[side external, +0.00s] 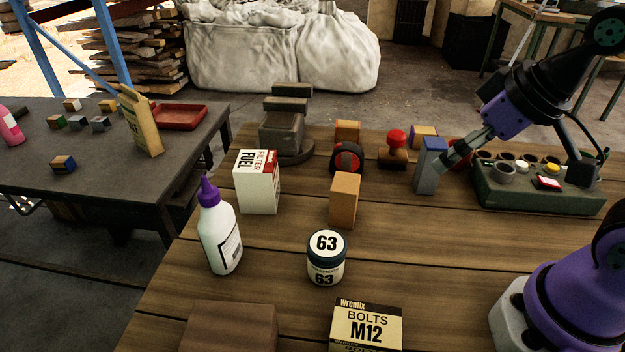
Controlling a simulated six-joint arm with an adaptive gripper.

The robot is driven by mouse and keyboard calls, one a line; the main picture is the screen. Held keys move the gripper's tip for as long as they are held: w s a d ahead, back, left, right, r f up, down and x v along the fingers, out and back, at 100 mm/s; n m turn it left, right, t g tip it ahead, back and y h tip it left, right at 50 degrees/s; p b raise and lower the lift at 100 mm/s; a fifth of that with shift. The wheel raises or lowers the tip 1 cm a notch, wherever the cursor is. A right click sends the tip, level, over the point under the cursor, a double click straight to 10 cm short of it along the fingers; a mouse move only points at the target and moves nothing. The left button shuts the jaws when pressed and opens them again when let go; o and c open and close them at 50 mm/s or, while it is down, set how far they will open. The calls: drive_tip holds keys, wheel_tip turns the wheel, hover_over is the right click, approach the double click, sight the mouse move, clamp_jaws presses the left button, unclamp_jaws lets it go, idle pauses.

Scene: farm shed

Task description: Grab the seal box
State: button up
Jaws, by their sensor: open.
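No box in view shows a readable "seal" label, so I cannot tell for sure which one is the seal box.
A red-topped stamp (396,148), tape measure (346,160), orange-tan block (344,200), FUEL FILTER box (258,182), white bottle (219,230), jar (326,258) and BOLTS M12 box (366,327) stand leftward or nearer. Table between the jar and green tray is clear.

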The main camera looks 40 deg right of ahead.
drive_tip(key=n+g+y, duration=0.2)
drive_tip(key=n+y, duration=0.1)
drive_tip(key=n, duration=0.5)
approach(351, 182)
drive_tip(key=f, duration=0.1)
drive_tip(key=x, duration=0.5)
drive_tip(key=shift+w+a, duration=0.2)
drive_tip(key=shift+a, duration=0.15)
drive_tip(key=x, duration=0.5)
drive_tip(key=shift+w+f, duration=0.1)
drive_tip(key=shift+f, duration=0.25)
drive_tip(key=c, duration=1.2)
